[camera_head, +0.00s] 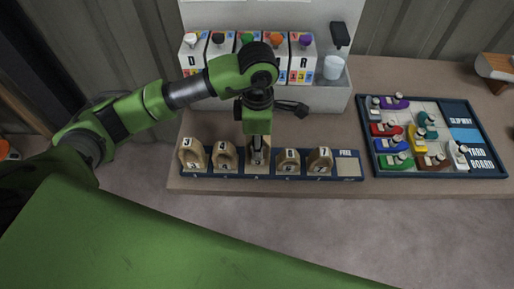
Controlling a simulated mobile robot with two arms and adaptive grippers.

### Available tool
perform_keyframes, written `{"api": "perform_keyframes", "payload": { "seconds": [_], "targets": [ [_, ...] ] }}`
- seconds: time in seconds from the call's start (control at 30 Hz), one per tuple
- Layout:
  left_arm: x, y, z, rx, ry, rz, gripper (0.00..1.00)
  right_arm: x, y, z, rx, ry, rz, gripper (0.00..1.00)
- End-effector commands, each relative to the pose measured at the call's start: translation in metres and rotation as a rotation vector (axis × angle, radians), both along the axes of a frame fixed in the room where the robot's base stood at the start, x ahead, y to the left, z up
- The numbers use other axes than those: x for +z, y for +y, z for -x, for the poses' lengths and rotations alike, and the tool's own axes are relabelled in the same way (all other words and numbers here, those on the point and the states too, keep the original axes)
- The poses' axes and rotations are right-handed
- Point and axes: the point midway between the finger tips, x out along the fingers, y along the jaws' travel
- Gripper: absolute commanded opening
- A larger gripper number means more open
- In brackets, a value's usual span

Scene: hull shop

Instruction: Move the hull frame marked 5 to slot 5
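A dark blue rack (224,177) along the table's front edge holds several tan arched hull frames in a row. The frame at far left (193,158) seems marked 3, and the one beside it (225,160) seems marked 4. To the right stand two more frames, (289,163) and (320,163), the last seemingly marked 7. The middle frame (259,159) stands in the rack directly under my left gripper (259,143), which points straight down at its top. The gripper hides most of its mark, and its fingers are too small to read. My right gripper is out of view.
The rack's right end, labelled FREE (346,153), is empty. Several white cartons with coloured caps (301,60) stand behind my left arm, beside a white cup (333,67). A blue-edged yard board (362,130) with small coloured boats lies at right.

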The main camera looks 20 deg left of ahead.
Motion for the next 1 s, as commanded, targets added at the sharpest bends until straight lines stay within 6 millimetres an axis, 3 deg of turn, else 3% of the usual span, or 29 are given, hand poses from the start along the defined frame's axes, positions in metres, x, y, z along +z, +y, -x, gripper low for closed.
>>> {"api": "perform_keyframes", "payload": {
  "seconds": [0.23,0.63,0.67,0.7,0.73,1.0],
  "targets": [
    [-0.03,0.003,-0.001,0.001,0.003,-0.001,0.0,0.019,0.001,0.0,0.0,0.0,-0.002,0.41],
    [-0.038,0.002,-0.002,0.0,-0.001,-0.001,0.0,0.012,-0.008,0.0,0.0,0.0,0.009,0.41],
    [-0.038,0.002,-0.002,0.0,0.001,-0.002,0.27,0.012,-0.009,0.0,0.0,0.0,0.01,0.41],
    [-0.037,0.002,-0.002,0.0,0.001,-0.002,0.37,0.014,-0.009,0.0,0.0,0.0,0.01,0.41],
    [-0.037,0.002,-0.002,0.001,0.001,-0.002,0.41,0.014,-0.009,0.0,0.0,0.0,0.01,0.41],
    [-0.037,0.002,-0.002,0.001,0.001,-0.002,0.41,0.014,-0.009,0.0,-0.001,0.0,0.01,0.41]
  ]
}}
